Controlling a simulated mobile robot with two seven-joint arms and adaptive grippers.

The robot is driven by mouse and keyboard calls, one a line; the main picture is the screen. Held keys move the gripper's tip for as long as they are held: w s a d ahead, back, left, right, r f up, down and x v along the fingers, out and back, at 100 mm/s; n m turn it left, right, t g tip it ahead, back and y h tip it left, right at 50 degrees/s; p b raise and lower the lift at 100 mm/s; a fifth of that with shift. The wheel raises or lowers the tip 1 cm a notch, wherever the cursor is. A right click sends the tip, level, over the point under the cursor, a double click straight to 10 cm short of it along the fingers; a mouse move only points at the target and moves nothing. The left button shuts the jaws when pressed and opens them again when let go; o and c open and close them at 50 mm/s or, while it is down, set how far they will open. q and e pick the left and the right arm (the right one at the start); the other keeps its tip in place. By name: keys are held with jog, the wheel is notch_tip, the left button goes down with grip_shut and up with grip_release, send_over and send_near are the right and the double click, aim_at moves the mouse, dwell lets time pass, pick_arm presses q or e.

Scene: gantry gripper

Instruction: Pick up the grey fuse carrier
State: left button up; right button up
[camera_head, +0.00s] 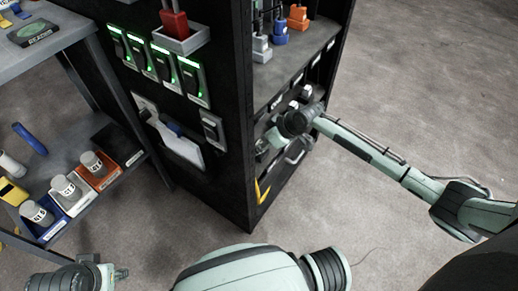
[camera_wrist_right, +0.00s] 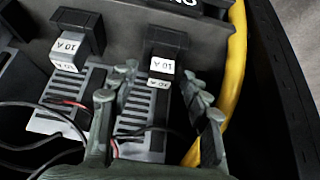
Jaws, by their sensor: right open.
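In the right wrist view, two dark grey fuse carriers with white "10 A" labels sit in light grey slotted bases: one at the left (camera_wrist_right: 78,28) and one near the middle (camera_wrist_right: 166,42). My right gripper (camera_wrist_right: 162,84) is open. Its two fingers stand on either side of the middle carrier's base, with the carrier just beyond the fingertips; I cannot tell if they touch. In the head view my right gripper (camera_head: 264,147) reaches into the lower part of the black cabinet, and the carriers there are not clear. My left gripper (camera_head: 120,272) is at the lower left, its opening unclear.
A thick yellow cable (camera_wrist_right: 236,70) runs close to the right finger. Thin black and red wires (camera_wrist_right: 60,118) cross the bases at the left. The black cabinet (camera_head: 225,150) has a shelf above my right gripper. A grey rack (camera_head: 70,150) with labelled bins stands at the left.

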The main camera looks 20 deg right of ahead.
grip_shut()
pick_arm(q)
jog(key=shift+a+f, duration=0.1)
pick_arm(e)
jog(key=shift+r, duration=0.1)
jog(key=shift+r, duration=1.4)
jog(key=t+y, duration=0.1)
jog(key=s+d+f+t+y+b, duration=0.1)
jog(key=shift+s+d+t, duration=0.1)
jog(key=shift+s+t, duration=0.2)
notch_tip(320, 180, up, 6)
jog(key=s, duration=0.1)
pick_arm(q)
notch_tip(320, 180, down, 10)
jog(key=p, duration=0.5)
jog(key=shift+w+d+h, duration=0.15)
jog(key=shift+d+h, duration=0.1)
jog(key=shift+h, duration=0.05)
pick_arm(e)
jog(key=s+d+r+g+h, duration=0.2)
jog(key=s+d, duration=1.2)
jog(key=s, duration=0.2)
jog(key=shift+s+r+g, duration=0.15)
jog(key=shift+s+g, duration=0.15)
jog(key=shift+s, duration=0.1)
